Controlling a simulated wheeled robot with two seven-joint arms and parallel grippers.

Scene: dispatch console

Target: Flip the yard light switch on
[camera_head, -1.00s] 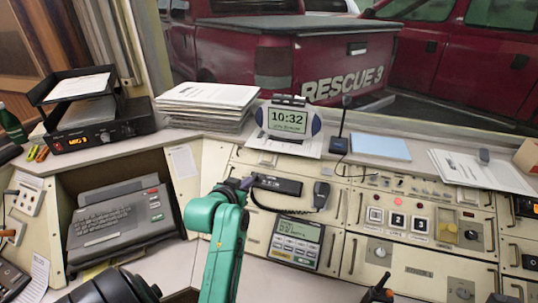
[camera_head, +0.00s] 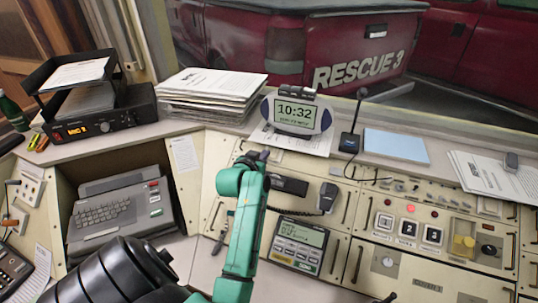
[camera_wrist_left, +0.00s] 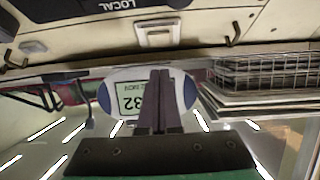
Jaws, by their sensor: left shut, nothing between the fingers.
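My left gripper (camera_head: 257,156) is at the upper edge of the console's cream front panel, below the clock. Its dark fingers are shut and empty. In the left wrist view, upside down, the closed fingers (camera_wrist_left: 161,76) point at the panel. A small pale switch plate with a rocker (camera_wrist_left: 158,33) lies just beyond the tips, with a visible gap. It is likely the yard light switch, but no label is readable. In the head view the gripper and arm cover that spot. I cannot tell the rocker's position. My right gripper is not in view.
The clock (camera_head: 296,113) stands on the ledge above, beside a paper stack (camera_head: 210,95) and a desk microphone (camera_head: 349,142). A dark radio unit (camera_head: 290,186) with its handset (camera_head: 328,197) is right of my arm. A keypad unit (camera_head: 298,246) sits lower.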

